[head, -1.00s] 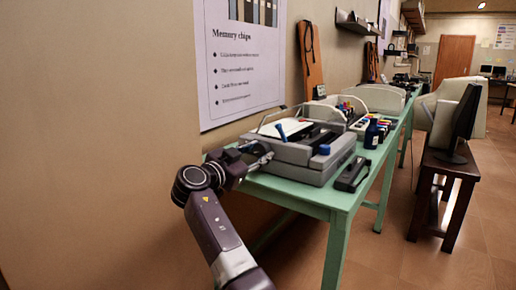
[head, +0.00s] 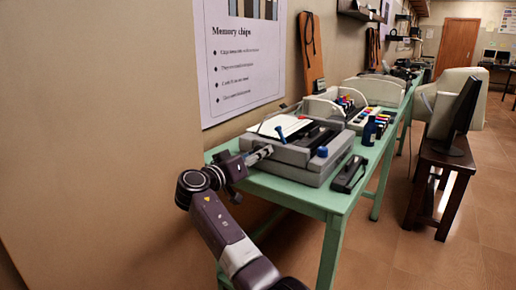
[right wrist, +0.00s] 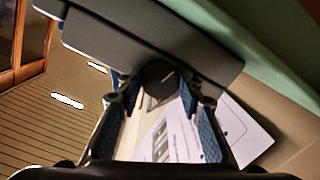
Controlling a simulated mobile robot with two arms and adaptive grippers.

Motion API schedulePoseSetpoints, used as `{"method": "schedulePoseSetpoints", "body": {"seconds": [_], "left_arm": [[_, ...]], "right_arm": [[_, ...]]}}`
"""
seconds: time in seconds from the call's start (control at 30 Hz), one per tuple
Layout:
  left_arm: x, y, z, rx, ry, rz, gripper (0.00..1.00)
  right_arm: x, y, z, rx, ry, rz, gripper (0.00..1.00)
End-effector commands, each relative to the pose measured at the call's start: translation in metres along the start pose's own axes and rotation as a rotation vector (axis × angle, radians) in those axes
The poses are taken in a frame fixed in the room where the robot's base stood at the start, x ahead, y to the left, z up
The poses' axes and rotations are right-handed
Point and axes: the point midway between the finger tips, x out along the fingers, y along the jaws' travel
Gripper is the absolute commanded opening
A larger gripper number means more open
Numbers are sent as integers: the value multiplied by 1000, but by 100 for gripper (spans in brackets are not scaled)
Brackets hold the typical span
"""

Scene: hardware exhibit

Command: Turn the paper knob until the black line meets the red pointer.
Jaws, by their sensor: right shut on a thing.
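The grey printing machine (head: 312,172) sits on the green table with white paper (head: 284,126) in its top. My right gripper (head: 264,153) is at the machine's left side. In the right wrist view, my right gripper (right wrist: 160,92) has its blue-padded fingers on either side of a dark round knob (right wrist: 158,76), and it is shut on this knob. The machine's grey casing (right wrist: 150,38) lies just beyond. In the head view the gripper hides the knob. I cannot make out the black line or the red pointer. My left gripper is not in view.
The green table (head: 335,204) runs away along the wall. A black stapler-like tool (head: 349,174), a dark blue bottle (head: 369,131) and a tray of coloured bottles (head: 352,112) stand on it. A dark stool (head: 440,178) with a monitor (head: 459,120) stands at the right.

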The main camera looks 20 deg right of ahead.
Motion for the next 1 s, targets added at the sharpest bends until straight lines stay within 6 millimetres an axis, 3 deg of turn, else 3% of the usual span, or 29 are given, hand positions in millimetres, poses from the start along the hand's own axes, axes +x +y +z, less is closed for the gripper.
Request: {"method": "schedulePoseSetpoints", "body": {"seconds": [0.23, 0.3, 0.6, 0.8, 1.0], "left_arm": [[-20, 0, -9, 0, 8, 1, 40], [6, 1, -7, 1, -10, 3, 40], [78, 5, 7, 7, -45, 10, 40], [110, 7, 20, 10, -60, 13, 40], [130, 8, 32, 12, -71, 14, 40]], "right_arm": [[0, 2, -5, -223, -2, 6, 10], [0, 2, -5, -291, -3, 8, 10], [0, 2, -4, -557, -10, 14, 10], [0, 1, -4, -697, -12, 18, 10], [0, 0, -3, -788, -15, 19, 10]]}}
